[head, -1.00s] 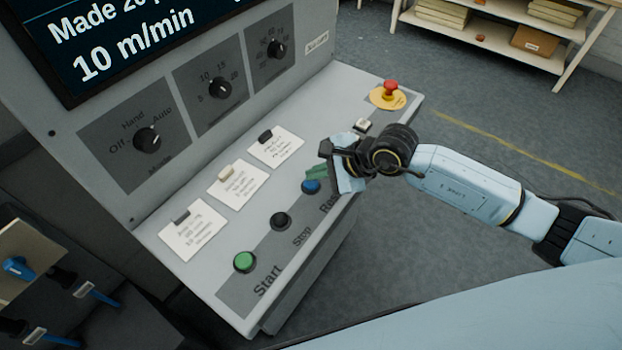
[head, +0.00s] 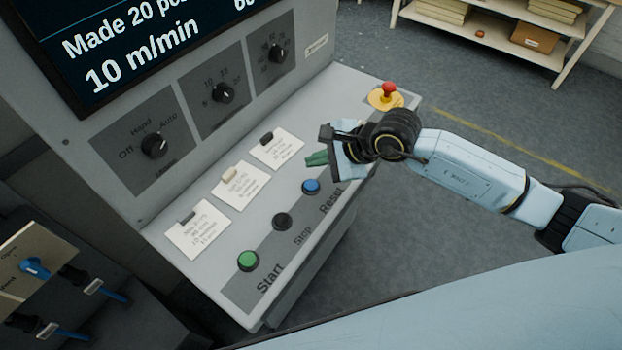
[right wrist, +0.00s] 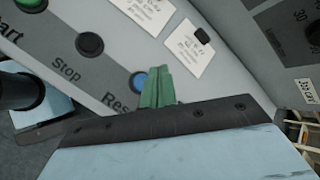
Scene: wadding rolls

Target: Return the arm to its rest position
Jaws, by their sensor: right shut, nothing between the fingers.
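My right gripper (head: 318,159) has green fingers and shows at the end of the pale blue arm, above the right part of the control panel. Its fingers are shut with nothing between them. In the right wrist view the green fingers (right wrist: 158,88) overlap the edge of the blue Reset button (right wrist: 139,82). In the head view the blue Reset button (head: 311,186) is uncovered, just below the fingertips. I cannot tell the exact height of the fingers over the panel. My left gripper is not in view.
The grey control panel (head: 330,225) carries a green Start button (head: 248,261), a black Stop button (head: 282,221), paper cards and a red emergency stop (head: 389,91). Above are knobs and a screen (head: 150,45). A shelf (head: 490,35) stands behind. Open floor lies to the right.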

